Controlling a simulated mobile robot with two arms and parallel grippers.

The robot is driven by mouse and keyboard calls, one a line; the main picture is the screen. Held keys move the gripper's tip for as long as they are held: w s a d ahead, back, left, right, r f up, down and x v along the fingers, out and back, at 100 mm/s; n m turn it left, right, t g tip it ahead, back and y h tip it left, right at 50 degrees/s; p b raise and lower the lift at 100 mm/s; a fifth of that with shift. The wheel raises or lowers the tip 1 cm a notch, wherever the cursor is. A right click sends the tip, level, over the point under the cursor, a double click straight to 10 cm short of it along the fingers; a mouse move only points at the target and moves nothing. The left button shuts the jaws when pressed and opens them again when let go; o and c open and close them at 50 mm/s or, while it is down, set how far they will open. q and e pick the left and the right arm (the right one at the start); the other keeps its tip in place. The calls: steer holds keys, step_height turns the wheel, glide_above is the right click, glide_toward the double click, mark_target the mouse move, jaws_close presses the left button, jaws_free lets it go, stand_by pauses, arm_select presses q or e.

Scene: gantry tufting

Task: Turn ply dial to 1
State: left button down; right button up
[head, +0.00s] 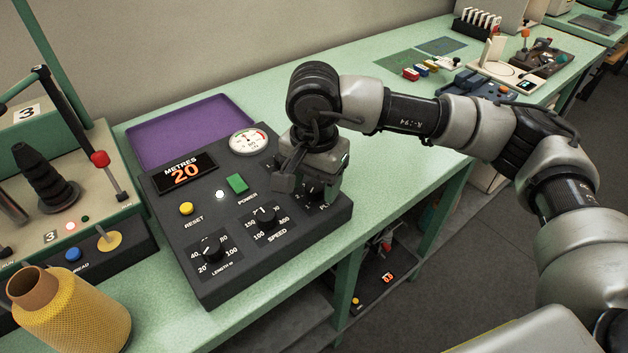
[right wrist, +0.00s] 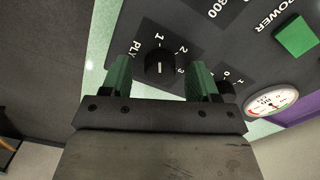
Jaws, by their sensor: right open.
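The ply dial (right wrist: 160,67) is a black round knob with a white line, on a dark panel marked 1, 2 and 3. In the right wrist view the white line lies roughly along the direction of the 1; which end is the pointer is hard to tell. My right gripper (right wrist: 161,66) is open, with one green finger on each side of the knob and a gap on both sides. In the head view the ply dial (head: 311,191) is mostly hidden under my right gripper and wrist. My left gripper is not in view.
The control box (head: 250,277) also carries the speed dial (head: 264,218), length dial (head: 212,249), green power button (head: 237,183), yellow reset button (head: 186,208) and a gauge (head: 248,141). A yellow thread cone (head: 75,310) stands at the left. A purple tray (head: 190,125) lies behind.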

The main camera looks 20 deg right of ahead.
mark_target(314, 186)
step_height(314, 186, up, 10)
steer(key=shift+r, duration=0.25)
stand_by(0.5)
